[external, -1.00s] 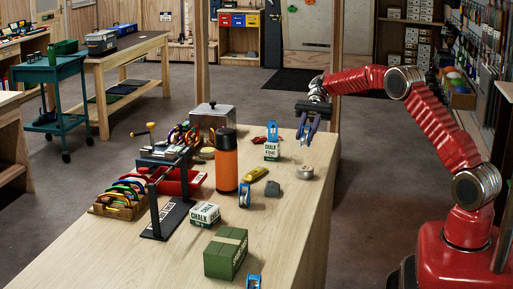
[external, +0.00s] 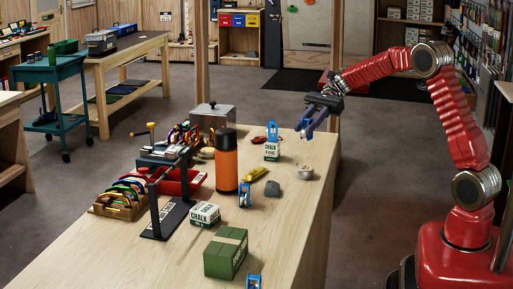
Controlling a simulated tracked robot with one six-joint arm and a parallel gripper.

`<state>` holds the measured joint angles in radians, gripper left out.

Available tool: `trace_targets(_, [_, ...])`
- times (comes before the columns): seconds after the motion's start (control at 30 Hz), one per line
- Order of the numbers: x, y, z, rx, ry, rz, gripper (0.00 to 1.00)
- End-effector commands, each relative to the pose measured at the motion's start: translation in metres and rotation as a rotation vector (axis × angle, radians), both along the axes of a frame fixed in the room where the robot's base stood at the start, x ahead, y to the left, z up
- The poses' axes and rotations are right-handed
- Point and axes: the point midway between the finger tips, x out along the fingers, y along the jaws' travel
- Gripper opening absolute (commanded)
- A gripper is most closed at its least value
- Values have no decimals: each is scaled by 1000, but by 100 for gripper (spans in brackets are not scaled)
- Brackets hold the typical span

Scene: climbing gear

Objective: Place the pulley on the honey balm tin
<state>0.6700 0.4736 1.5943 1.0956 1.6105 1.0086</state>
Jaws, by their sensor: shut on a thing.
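My gripper (external: 308,124) is above the far right part of the wooden table, its blue-purple fingers pointing down and left. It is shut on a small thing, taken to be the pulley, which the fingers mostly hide. A small round silvery tin (external: 305,173) sits on the table below the gripper, near the right edge; its label is too small to read, so I cannot tell whether it is the honey balm tin. The gripper is clearly apart from it.
An orange bottle (external: 226,162), yellow item (external: 255,174), another chalk box (external: 205,214) and a green box (external: 226,254) stand farther left and nearer. The table's (external: 290,225) right front is clear.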

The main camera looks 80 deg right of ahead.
Motion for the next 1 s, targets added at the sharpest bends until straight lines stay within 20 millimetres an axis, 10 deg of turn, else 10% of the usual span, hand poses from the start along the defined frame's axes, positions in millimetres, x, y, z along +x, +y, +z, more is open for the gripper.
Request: trace_targets(1.0, [0,-1,-63,-1,-1,-1,0])
